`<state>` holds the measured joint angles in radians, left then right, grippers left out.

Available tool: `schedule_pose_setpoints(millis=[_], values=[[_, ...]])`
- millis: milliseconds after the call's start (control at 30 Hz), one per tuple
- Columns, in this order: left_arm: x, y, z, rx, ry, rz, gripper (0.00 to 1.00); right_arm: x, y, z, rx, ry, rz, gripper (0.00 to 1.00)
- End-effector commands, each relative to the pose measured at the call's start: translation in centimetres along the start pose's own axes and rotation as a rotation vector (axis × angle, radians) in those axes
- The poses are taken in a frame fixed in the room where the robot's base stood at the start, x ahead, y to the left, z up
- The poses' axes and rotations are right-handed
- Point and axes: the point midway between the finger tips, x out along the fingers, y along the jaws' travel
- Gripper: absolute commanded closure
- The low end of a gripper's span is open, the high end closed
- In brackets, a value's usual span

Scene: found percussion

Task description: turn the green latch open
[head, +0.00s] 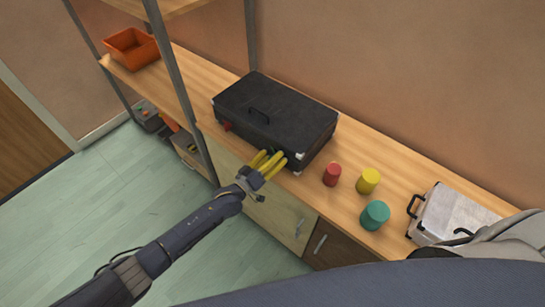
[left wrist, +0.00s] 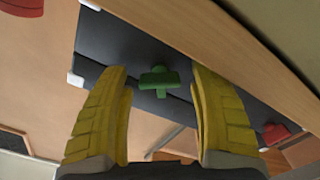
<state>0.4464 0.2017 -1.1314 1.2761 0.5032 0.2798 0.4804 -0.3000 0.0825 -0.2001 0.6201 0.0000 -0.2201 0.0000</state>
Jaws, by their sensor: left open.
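The black case (head: 275,108) lies on the wooden counter, its front side toward me. In the left wrist view the green latch (left wrist: 157,80), a small T-shaped piece, sits on the case's dark side (left wrist: 125,45). My left gripper (head: 270,160) is open, with yellow fingers pointing at the case front. In the left wrist view the latch shows in the gap between the fingers (left wrist: 165,100), and neither finger appears to touch it. A red latch (head: 227,126) sits farther left on the same side, also in the left wrist view (left wrist: 275,133).
Red (head: 332,175), yellow (head: 368,181) and teal (head: 375,215) cylinders stand on the counter right of the black case. A silver case (head: 452,212) lies farther right. A shelf post (head: 180,85) rises left of the black case. An orange bin (head: 132,48) sits at the far left.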

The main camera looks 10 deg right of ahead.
Motion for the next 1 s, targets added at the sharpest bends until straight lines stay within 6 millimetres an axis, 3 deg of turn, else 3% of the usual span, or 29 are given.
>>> schedule_pose_setpoints(millis=[267, 800, 1000], values=[[-0.6, -0.1, 0.1, -0.001, -0.002, -0.001, 0.38, 0.0, -0.3, -0.1, 0.002, 0.001, -0.003, 0.56], [-9.0, -0.1, 0.1, 0.0, -0.002, -0.001, 0.38, 0.0, -0.2, -0.1, 0.001, 0.001, -0.002, 0.56], [-11.1, -0.1, 0.0, 0.0, 0.0, -0.001, 0.38, 0.0, -0.2, -0.1, 0.001, 0.001, -0.002, 0.56]])
